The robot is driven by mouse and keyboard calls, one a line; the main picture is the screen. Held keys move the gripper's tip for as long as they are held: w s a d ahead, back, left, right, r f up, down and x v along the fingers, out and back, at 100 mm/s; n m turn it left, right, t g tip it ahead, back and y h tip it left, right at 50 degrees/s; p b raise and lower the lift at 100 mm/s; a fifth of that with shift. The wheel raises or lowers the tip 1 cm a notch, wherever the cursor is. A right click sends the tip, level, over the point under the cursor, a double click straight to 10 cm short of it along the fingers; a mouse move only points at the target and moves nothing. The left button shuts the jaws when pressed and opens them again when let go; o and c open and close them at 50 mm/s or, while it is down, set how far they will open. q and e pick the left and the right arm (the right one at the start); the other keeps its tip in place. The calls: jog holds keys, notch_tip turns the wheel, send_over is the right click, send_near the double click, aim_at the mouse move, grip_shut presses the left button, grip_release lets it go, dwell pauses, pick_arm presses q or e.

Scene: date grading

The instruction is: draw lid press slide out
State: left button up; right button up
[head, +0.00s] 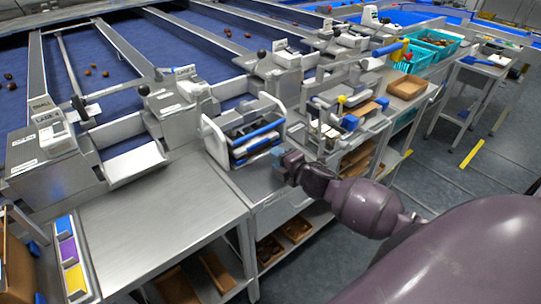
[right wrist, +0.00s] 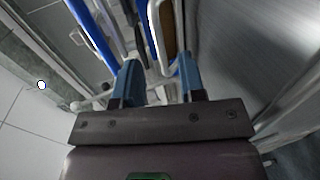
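A white-framed stand (head: 245,132) with blue bars sits on the steel bench in the head view. Right of it is a metal press-like device (head: 345,112) with blue grips and a yellow knob. I cannot tell for certain which part is the lid press slide. My right gripper (head: 274,158) is just in front of the white-framed stand's lower right side. In the right wrist view its two blue fingers (right wrist: 159,62) are spread apart, with white and blue bars beyond them. Contact cannot be told. My left gripper is not in view.
A bare steel bench top (head: 155,232) lies at the lower left, with a blue, purple and yellow panel (head: 68,254) beside it. Teal crates (head: 410,56) and a brown tray (head: 407,87) stand farther right. Shelves below hold brown trays (head: 297,229). The floor at right is mostly open.

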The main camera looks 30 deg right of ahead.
jog(key=shift+x, duration=1.75)
grip_shut()
